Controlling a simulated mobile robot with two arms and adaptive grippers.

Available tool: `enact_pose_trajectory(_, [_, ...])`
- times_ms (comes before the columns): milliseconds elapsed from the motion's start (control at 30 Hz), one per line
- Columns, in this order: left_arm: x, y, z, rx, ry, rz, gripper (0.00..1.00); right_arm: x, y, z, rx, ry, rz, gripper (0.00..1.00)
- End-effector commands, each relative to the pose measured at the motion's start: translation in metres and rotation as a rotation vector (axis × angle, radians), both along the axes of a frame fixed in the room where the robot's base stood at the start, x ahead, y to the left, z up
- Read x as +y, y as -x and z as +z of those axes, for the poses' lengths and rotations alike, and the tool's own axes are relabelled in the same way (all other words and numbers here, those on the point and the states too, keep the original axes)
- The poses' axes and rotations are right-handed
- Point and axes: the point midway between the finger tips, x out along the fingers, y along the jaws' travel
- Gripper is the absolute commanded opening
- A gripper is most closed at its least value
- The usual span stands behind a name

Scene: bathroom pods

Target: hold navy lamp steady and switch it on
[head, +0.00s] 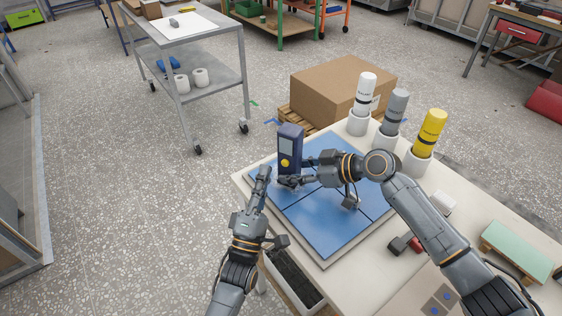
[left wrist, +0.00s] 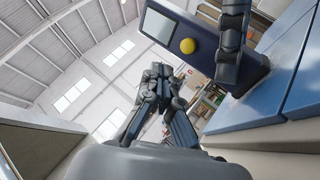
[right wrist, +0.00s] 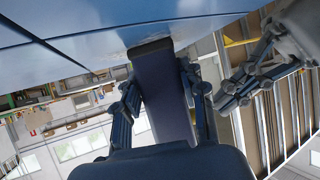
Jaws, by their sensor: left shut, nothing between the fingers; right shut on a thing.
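The navy lamp (head: 291,138) stands upright on the blue panelled mat (head: 325,222), near its far left corner. It has a pale panel on its face and a round yellow button (head: 285,162) below; the button also shows in the left wrist view (left wrist: 188,46). My right gripper (head: 300,172) is shut on the lamp from the right, a finger on each side of its body (right wrist: 160,95). My left gripper (head: 266,171) is shut and empty in front of the lamp. Its closed fingertips (left wrist: 157,72) are close to the button, with a visible gap.
White, grey and yellow bottles (head: 430,132) stand in white holders at the table's back right. A red and dark object (head: 404,244) and a green-topped block (head: 518,248) lie right of the mat. A cardboard box (head: 335,85) stands behind the table.

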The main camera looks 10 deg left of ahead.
Motion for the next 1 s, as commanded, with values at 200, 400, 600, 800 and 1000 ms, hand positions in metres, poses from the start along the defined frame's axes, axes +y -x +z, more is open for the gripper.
enact_pose_trajectory(200, [-0.012,-0.013,0.000,0.001,-0.002,0.000,0.00,0.000,0.001,-0.002,0.002,0.003,0.000,0.18])
enact_pose_trajectory(400, [-0.014,-0.016,0.000,0.000,-0.002,0.000,0.00,0.000,0.001,-0.002,0.002,0.003,0.000,0.18])
enact_pose_trajectory(600, [-0.014,-0.015,0.000,0.001,-0.002,0.000,0.00,0.000,0.001,-0.002,0.002,0.003,0.000,0.18])
enact_pose_trajectory(800, [-0.014,-0.015,0.000,0.001,-0.002,0.000,0.00,-0.001,0.001,-0.002,0.002,0.003,0.000,0.18])
enact_pose_trajectory(1000, [-0.014,-0.015,0.000,0.001,-0.002,0.000,0.00,-0.001,0.000,-0.002,0.002,0.003,0.000,0.18])
